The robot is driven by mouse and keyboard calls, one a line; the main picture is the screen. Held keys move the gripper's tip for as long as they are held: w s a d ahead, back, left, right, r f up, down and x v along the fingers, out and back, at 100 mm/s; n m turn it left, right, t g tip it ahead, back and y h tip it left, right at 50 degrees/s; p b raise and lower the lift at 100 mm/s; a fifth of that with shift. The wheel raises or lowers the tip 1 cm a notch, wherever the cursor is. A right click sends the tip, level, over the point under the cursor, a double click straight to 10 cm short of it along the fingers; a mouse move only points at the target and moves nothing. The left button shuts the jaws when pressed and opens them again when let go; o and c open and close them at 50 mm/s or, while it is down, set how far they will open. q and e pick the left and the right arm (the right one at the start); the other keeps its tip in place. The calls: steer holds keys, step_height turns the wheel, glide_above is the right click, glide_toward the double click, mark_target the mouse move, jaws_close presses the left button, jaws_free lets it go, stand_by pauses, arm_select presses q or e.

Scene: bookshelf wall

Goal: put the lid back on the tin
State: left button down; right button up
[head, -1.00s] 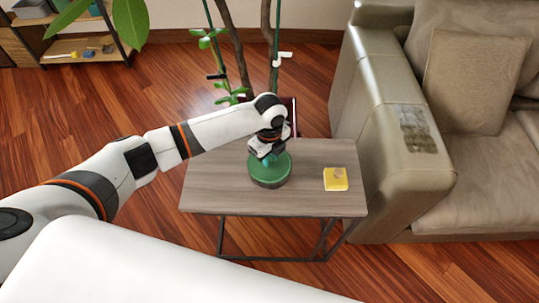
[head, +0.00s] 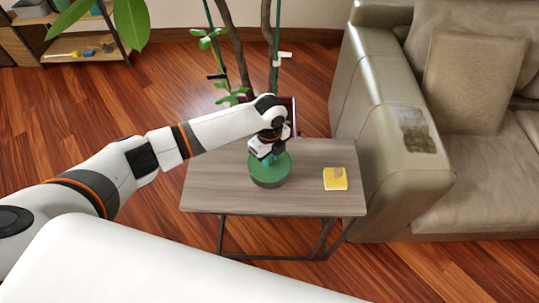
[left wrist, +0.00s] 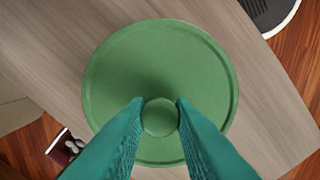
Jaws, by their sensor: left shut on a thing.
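The green round lid (left wrist: 160,70) fills the middle of the left wrist view, with a round knob near its centre. My left gripper (left wrist: 159,117) is shut on that knob, one teal finger on each side. In the head view the lid (head: 281,164) shows below my left gripper (head: 268,156), on top of a darker green round body, the tin (head: 268,183), on the small table. My gripper hides part of the lid, so I cannot tell whether it is fully seated on the tin. My right gripper is not in view.
The small wooden table (head: 225,190) also holds a yellow block-like item (head: 335,179) at its right. A beige sofa (head: 390,150) stands close on the right. A potted plant's stems (head: 233,55) rise behind the table. A shelf (head: 85,48) stands at the back left.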

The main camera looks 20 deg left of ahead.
arm_select(q)
steer(key=shift+p, duration=0.35)
steer(key=shift+f, duration=0.15)
stand_by(1.2)
steer(key=shift+p, duration=0.5)
stand_by(0.4)
steer(key=c, duration=0.7)
jaws_free()
steer(key=shift+r+p, duration=3.5)
steer(key=shift+p, duration=0.2)
